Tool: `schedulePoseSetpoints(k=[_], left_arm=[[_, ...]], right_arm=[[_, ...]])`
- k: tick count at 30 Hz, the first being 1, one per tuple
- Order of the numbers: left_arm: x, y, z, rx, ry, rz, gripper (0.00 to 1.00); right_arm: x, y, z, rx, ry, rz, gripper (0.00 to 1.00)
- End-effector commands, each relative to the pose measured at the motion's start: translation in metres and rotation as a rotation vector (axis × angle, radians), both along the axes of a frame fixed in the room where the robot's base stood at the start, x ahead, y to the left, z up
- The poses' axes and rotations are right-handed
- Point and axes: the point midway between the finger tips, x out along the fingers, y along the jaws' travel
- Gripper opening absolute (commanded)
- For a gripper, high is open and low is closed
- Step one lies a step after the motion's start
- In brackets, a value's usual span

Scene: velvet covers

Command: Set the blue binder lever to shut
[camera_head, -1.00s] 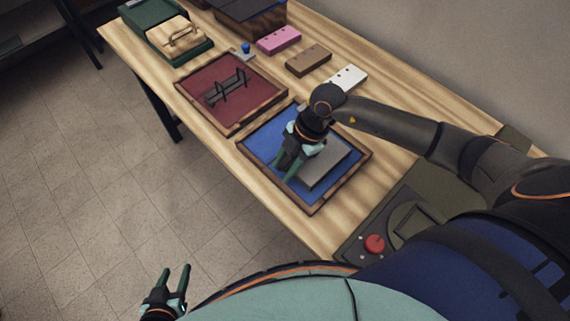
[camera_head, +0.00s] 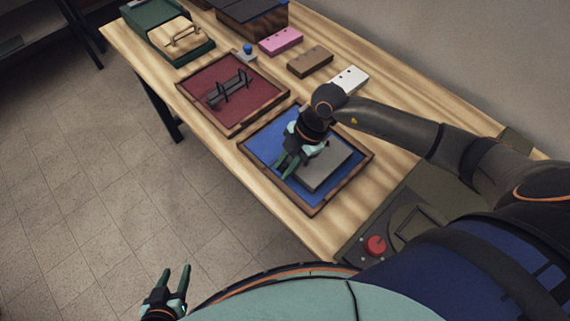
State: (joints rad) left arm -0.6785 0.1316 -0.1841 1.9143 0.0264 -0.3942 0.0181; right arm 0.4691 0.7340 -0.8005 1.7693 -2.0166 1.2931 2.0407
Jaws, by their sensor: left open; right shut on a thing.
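The blue binder (camera_head: 263,147) lies open on the table, a blue panel with a brown wooden-looking rim. A grey block or plate (camera_head: 325,167) lies on its right half. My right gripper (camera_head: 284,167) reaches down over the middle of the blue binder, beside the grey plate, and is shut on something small. Its fingers and wrist hide the held part, which is probably the binder's lever; I cannot see the lever's position. My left gripper (camera_head: 177,284) is open and empty, low over the floor at the lower left, away from the table.
A red binder (camera_head: 252,112) with open metal rings lies just behind. A blue knob (camera_head: 248,49), pink block (camera_head: 281,41), brown block (camera_head: 309,62) and white block (camera_head: 349,79) stand farther back. A green box (camera_head: 150,17) and dark box (camera_head: 250,18) fill the far end.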

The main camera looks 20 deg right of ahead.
Motion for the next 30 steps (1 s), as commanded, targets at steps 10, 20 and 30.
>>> schedulePoseSetpoints(k=[10, 20, 30], left_arm=[[-0.0001, 0.0000, -0.0005, 0.000, 0.000, 0.000, 0.50], [-0.0001, 0.0000, -0.0006, 0.000, 0.000, 0.000, 0.50], [-0.0002, 0.0000, -0.0005, 0.000, 0.000, 0.000, 0.50]], right_arm=[[-0.0083, -0.0028, -0.0072, -0.013, 0.029, 0.003, 0.00], [-0.0083, -0.0030, -0.0074, -0.013, 0.029, 0.003, 0.00], [-0.0074, -0.0031, -0.0068, -0.013, 0.026, 0.003, 0.49]])
